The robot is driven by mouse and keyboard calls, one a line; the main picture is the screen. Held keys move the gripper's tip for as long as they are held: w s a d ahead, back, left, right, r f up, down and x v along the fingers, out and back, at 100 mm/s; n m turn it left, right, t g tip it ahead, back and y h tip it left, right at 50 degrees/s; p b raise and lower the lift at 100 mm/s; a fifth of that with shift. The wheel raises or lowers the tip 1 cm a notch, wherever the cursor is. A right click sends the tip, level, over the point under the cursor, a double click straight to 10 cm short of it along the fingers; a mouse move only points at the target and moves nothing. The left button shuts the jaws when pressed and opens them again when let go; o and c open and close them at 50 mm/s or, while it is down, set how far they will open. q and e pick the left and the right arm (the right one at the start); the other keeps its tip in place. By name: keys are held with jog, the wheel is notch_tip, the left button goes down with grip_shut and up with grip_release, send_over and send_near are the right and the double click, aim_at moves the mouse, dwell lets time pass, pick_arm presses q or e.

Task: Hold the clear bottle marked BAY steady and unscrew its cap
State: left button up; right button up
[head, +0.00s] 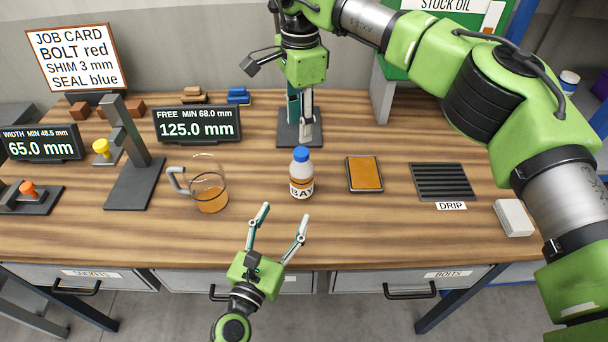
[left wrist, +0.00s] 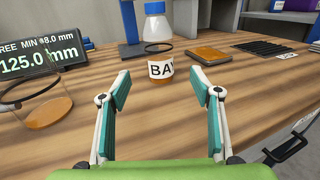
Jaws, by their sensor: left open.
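The clear bottle marked BAY (head: 301,176) stands upright on the bench with its blue cap (head: 301,154) on. It holds amber liquid low down. In the left wrist view the bottle (left wrist: 157,32) stands just beyond my fingertips, roughly centred between them. My left gripper (head: 285,213) is open and empty, in front of the bottle and apart from it; its two spread fingers show in the left wrist view (left wrist: 161,86). My right gripper (head: 300,112) points down behind the bottle, near a dark stand. Its finger opening is unclear against that stand.
A glass jug (head: 209,192) with amber liquid stands left of the bottle. An orange-topped pad (head: 365,174) and the drip grate (head: 442,182) lie to the right. A display (head: 197,125) reading 125.0 mm is behind the jug. The bench front is clear.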

aim_at(302, 176)
pick_arm(q)
jog(key=shift+w, duration=0.25)
pick_arm(e)
jog(key=shift+d+r, duration=0.25)
pick_arm(q)
jog(key=shift+w+d, duration=0.1)
jog(key=shift+w, duration=0.25)
jog(key=x, duration=1.2)
jog(key=shift+w, duration=0.3)
pick_arm(e)
jog(key=shift+f, duration=0.1)
